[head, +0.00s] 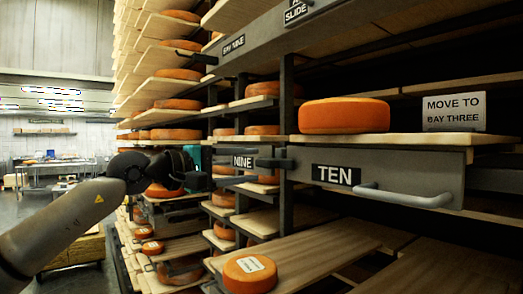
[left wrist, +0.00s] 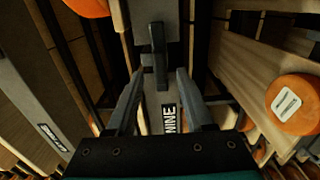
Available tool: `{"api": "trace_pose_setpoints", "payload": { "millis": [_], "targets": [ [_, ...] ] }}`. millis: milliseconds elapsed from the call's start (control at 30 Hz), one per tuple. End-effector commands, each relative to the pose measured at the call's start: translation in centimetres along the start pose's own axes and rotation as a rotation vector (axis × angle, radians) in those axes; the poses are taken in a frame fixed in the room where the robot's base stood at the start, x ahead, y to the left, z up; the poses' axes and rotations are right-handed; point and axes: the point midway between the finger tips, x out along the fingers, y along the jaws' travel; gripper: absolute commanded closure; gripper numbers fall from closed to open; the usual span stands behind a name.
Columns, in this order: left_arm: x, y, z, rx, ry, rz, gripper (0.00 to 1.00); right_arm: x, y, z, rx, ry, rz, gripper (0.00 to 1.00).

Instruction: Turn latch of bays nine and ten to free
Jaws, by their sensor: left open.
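The dark latch (head: 273,163) sits between the NINE label (head: 242,162) and the TEN label (head: 336,175) in the head view. Its bar lies level, along the row of bay fronts. In the left wrist view the latch (left wrist: 158,55) is straight ahead, just beyond the fingertips. My left gripper (left wrist: 160,74) is open and empty, its two fingers on either side of the line to the latch, apart from it as far as I can tell. The NINE label (left wrist: 169,121) shows between the fingers. In the head view the arm reaches in from the left, over bay nine's front.
Bay ten's front has a grey handle (head: 405,196) sticking out. Above it are an orange cheese wheel (head: 343,115) and a MOVE TO BAY THREE sign (head: 454,112). A labelled cheese (head: 249,273) lies on a board (head: 325,246) below. Open floor lies at the left.

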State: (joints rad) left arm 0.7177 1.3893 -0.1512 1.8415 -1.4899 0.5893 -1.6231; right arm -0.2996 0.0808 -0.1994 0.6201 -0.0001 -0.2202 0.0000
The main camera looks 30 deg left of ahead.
Motion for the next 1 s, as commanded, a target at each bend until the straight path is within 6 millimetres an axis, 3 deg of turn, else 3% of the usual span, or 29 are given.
{"api": "trace_pose_setpoints", "payload": {
  "millis": [100,333,767,1000],
  "targets": [
    [1.3,0.5,0.1,-0.001,-0.003,0.002,0.47,-1.6,0.0,-0.1,0.0,0.0,0.0,0.5],
    [3.3,0.3,0.0,-0.001,-0.001,0.002,0.47,-2.9,0.0,-0.2,0.0,0.0,-0.001,0.5],
    [4.0,0.0,0.1,0.001,0.0,-0.001,0.47,-3.1,0.0,-0.2,-0.001,0.0,-0.001,0.5],
    [4.0,0.0,0.1,0.001,0.0,-0.001,0.74,-3.1,-0.1,-0.2,0.0,0.0,-0.002,0.5]
  ]
}}
